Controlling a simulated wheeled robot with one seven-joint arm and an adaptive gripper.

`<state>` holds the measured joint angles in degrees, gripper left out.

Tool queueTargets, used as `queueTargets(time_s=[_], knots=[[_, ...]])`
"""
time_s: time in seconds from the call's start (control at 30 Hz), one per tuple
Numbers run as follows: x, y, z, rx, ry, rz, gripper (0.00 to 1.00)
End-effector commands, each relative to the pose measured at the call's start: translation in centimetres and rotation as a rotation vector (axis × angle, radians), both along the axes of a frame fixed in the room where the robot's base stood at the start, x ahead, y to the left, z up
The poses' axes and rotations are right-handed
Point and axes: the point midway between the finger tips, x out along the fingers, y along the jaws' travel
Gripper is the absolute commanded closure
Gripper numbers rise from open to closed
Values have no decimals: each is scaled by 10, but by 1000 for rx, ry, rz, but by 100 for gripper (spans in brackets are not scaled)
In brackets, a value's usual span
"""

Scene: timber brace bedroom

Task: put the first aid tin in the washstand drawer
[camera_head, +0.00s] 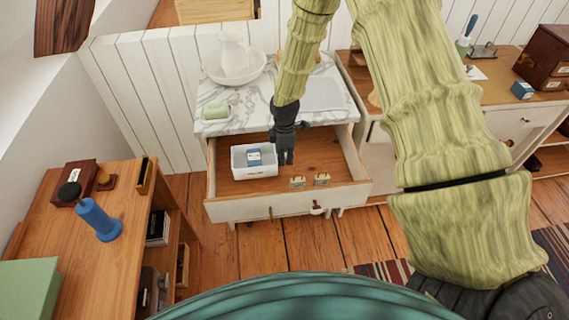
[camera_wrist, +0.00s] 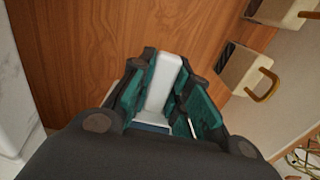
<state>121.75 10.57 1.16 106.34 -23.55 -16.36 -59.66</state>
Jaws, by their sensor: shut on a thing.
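The washstand drawer (camera_head: 330,146) is pulled open below a marble top. A white open-topped box (camera_head: 240,172), likely the first aid tin though no marking shows, is inside its left half with a small blue-and-white packet (camera_head: 254,157) in it. My gripper (camera_head: 286,158) reaches down into the drawer at the box's right side. In the wrist view my gripper (camera_wrist: 166,95) is shut on a white, round-ended part (camera_wrist: 164,80), which seems to belong to the box. The fingers hide the join. I cannot tell whether the box touches the drawer floor.
Two small cream pieces with brass loops (camera_head: 309,181) stand by the drawer front. A basin with a jug (camera_head: 233,60) and a green soap piece (camera_head: 215,111) are on the marble. A wooden desk (camera_head: 90,250) stands at left.

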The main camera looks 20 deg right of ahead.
Motion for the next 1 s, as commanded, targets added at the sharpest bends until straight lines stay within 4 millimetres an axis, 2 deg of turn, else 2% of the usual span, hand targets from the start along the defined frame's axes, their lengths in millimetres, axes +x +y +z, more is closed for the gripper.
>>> queueTargets(time_s=[0.23, 0.57, 0.93, 0.97, 1.0], knots=[[0, 0, -9, 0, -1, 0, 100], [0, 0, -42, 0, 0, 0, 100], [0, 0, -46, 1, -1, 0, 100], [0, 0, -47, 0, 0, 0, 80], [0, 0, -46, 0, -1, 0, 72]])
